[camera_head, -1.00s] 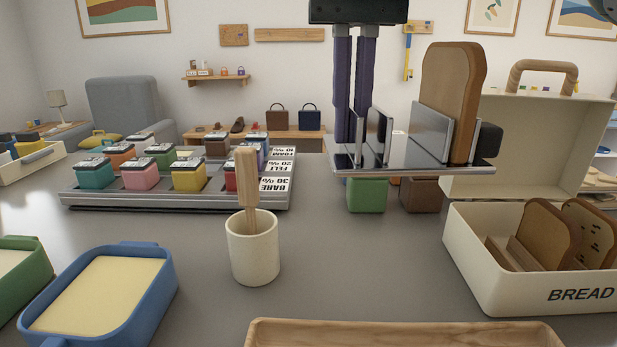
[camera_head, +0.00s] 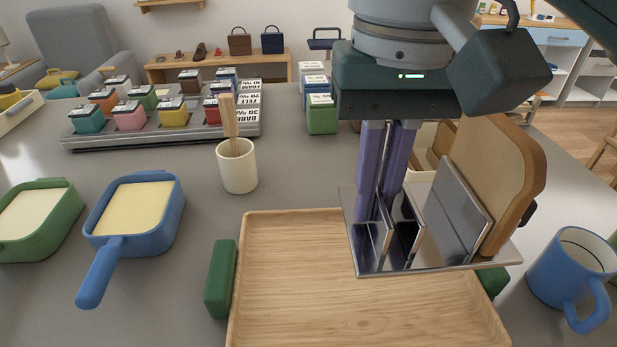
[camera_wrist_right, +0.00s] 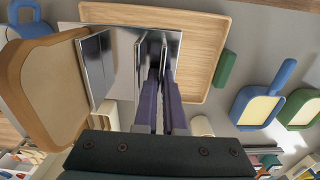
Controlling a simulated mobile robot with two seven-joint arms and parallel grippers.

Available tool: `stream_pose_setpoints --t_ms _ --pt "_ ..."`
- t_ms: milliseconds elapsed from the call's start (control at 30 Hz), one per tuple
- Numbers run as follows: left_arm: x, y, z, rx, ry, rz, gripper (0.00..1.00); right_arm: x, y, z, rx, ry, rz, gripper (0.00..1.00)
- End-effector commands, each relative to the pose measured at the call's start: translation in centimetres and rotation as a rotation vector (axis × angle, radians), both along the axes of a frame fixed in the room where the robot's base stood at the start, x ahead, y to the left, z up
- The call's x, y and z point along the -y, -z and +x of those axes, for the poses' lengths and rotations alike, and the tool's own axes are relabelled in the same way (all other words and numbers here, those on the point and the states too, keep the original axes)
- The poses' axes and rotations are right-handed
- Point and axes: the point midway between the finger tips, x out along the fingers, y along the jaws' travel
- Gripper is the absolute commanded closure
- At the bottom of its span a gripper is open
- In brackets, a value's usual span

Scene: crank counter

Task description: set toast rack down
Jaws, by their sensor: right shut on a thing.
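The toast rack (camera_head: 433,268) is a shiny metal plate with upright dividers. One slice of bread (camera_head: 510,175) stands in it at the right. My right gripper (camera_head: 383,205) reaches down from above with its purple fingers shut on a divider of the rack. It holds the rack over the right part of a wooden tray (camera_head: 300,290). In the right wrist view the rack (camera_wrist_right: 105,70), the bread slice (camera_wrist_right: 55,90) and my gripper's fingers (camera_wrist_right: 158,85) also show, with the tray (camera_wrist_right: 205,50) beyond. How high the rack is above the tray is hard to tell. My left gripper is not in view.
The tray has green handles (camera_head: 220,280). A blue mug (camera_head: 565,268) stands right of it, and a blue pan (camera_head: 135,210) and a green pan (camera_head: 40,215) stand left. A cream cup (camera_head: 238,170) with a wooden utensil is behind. The tray's left part is clear.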

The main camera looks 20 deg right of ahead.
Motion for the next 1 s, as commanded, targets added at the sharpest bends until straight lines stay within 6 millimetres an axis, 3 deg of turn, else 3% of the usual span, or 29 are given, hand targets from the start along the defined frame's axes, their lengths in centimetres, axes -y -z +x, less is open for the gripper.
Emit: stream_pose_setpoints --t_ms 100,333,567,800,1000 --pt "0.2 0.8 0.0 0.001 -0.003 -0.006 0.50 0.2 3.9 -0.1 -0.006 0.002 -0.006 1.00" --pt "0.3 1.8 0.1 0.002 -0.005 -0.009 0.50 0.2 9.7 0.0 -0.002 0.002 -0.005 1.00" --pt "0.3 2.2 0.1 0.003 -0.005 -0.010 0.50 0.1 12.0 0.0 0.000 0.000 -0.004 1.00" --pt "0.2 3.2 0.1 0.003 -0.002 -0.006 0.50 0.1 15.5 0.0 -0.001 0.001 -0.005 1.00" --pt "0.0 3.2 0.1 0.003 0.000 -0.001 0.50 0.2 15.9 0.0 0.002 -0.001 -0.005 1.00"
